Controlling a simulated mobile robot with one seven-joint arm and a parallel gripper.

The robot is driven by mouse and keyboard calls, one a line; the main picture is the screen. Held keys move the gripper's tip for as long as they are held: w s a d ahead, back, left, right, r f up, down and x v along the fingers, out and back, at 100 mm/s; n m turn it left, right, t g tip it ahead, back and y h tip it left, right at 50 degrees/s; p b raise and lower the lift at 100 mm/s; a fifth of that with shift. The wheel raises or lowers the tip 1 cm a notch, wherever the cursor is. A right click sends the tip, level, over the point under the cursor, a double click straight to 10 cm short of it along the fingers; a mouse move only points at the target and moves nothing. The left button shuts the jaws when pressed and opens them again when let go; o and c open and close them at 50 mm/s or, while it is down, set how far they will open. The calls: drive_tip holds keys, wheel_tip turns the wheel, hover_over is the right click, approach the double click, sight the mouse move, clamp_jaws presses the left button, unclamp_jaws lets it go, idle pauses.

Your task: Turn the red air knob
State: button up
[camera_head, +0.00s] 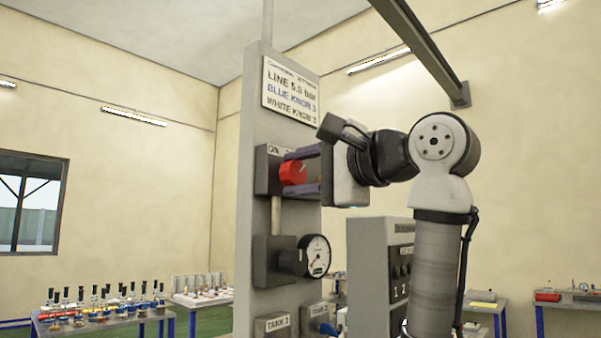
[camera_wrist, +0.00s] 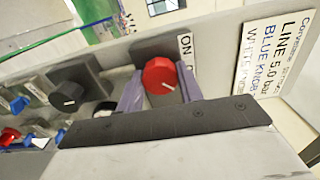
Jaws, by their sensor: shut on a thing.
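The red air knob (camera_head: 293,172) sits on a dark box on the grey panel, under the sign. The finger pads are partly hidden by the knob and the gripper body.
A round gauge (camera_head: 316,256) is mounted below the knob. A sign (camera_head: 290,90) hangs above. Boxes labelled TANK (camera_head: 272,325) stand lower down. A grey cabinet (camera_head: 370,270) stands to the right of the panel. Blue and red knobs (camera_wrist: 18,104) show at the left in the wrist view.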

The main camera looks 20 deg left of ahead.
drive_tip(key=o, duration=1)
drive_tip(key=shift+d, duration=0.15)
drive_tip(key=b+v, duration=0.4)
drive_tip(key=v, duration=0.9)
drive_tip(key=shift+s+d, duration=0.15)
drive_tip(key=shift+d, duration=0.15)
